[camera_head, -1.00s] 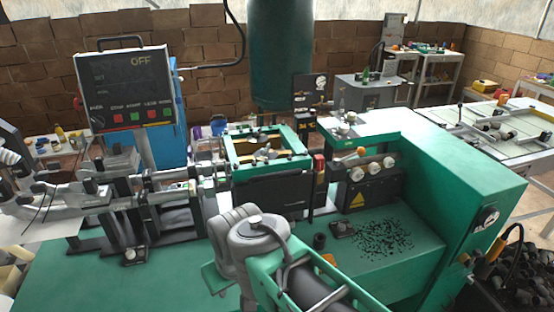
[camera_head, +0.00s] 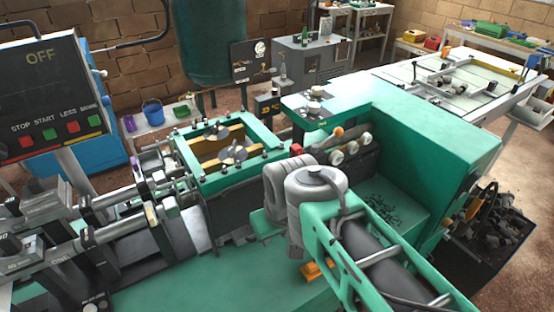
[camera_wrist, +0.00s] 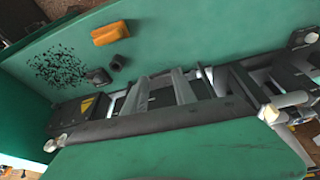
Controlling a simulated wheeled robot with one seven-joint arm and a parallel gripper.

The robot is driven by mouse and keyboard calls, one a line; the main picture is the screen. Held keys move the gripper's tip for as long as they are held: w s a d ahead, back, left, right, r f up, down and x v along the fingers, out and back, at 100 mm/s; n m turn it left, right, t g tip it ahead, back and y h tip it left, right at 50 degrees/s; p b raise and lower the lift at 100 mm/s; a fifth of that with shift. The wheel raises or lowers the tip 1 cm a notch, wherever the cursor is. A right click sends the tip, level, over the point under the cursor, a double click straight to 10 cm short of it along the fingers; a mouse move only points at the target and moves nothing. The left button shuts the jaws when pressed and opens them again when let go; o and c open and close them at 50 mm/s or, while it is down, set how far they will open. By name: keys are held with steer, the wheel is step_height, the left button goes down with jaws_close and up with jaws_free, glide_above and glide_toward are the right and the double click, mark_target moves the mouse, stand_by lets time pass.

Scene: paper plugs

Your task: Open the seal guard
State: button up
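No part carries a readable seal guard label, so I cannot tell for sure which one it is. A green frame (camera_head: 236,152) with yellow bars and small grey fittings inside lies on top of the machine, left of my arm. Dark panels cover the machine side below it. In the wrist view a wide green panel (camera_wrist: 180,150) fills the bottom, with a dark bar (camera_wrist: 170,122) along its upper edge and grey struts beyond it. My gripper's fingers do not show clearly in either view; my grey and green arm hides that area in the head view.
A control panel (camera_head: 40,95) reading OFF stands at the left. A large green housing (camera_head: 425,115) rises right of my arm. Dark specks (camera_wrist: 58,68) and an orange block (camera_wrist: 110,33) lie on the green bed. Rods and clamps crowd the left side.

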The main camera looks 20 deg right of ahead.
steer(key=w+r+n+p, duration=0.2)
steer(key=w+r+n, duration=0.5)
steer(key=n, duration=0.2)
steer(key=n+g+p, duration=0.1)
steer(key=n, duration=0.9)
glide_toward(261, 177)
steer(key=x, duration=0.2)
steer(key=p+x, duration=0.1)
steer(key=x, duration=0.4)
steer(key=shift+w+f+p, duration=0.2)
steer(key=shift+w+p, duration=0.15)
jaws_close()
